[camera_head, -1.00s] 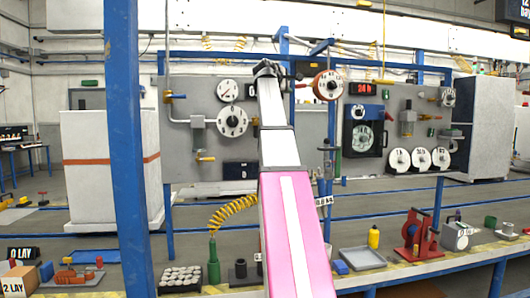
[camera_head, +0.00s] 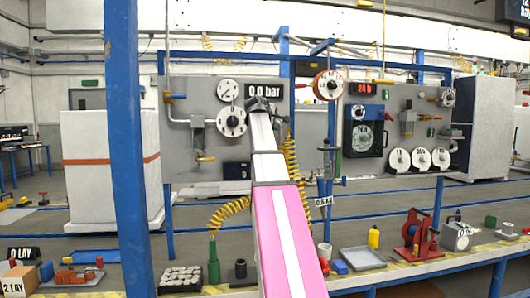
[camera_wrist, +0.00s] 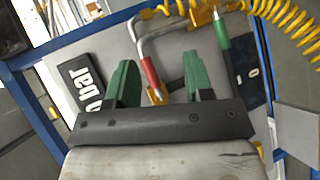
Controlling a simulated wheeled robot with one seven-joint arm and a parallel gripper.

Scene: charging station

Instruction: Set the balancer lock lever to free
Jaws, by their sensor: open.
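The round dial unit with an orange rim (camera_head: 327,85) hangs from the blue overhead frame, right of my arm in the head view. I cannot make out a free or lock marking. In the wrist view a red-gripped lever (camera_wrist: 150,74) on a bent grey bar shows beyond my fingers, in the gap between them. I cannot tell whether it is the balancer lock lever. My gripper (camera_wrist: 163,84) is open, with its two green fingers apart and nothing held. In the head view my gripper (camera_head: 262,103) is near the grey panel, partly hidden by my arm.
A pressure display (camera_head: 265,88) stands behind my gripper, beside white gauges (camera_head: 231,122). A yellow coiled hose (camera_head: 291,165) hangs just right of my arm, near a hanging tool (camera_head: 325,180). A blue post (camera_head: 124,150) stands at left. The bench holds several parts.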

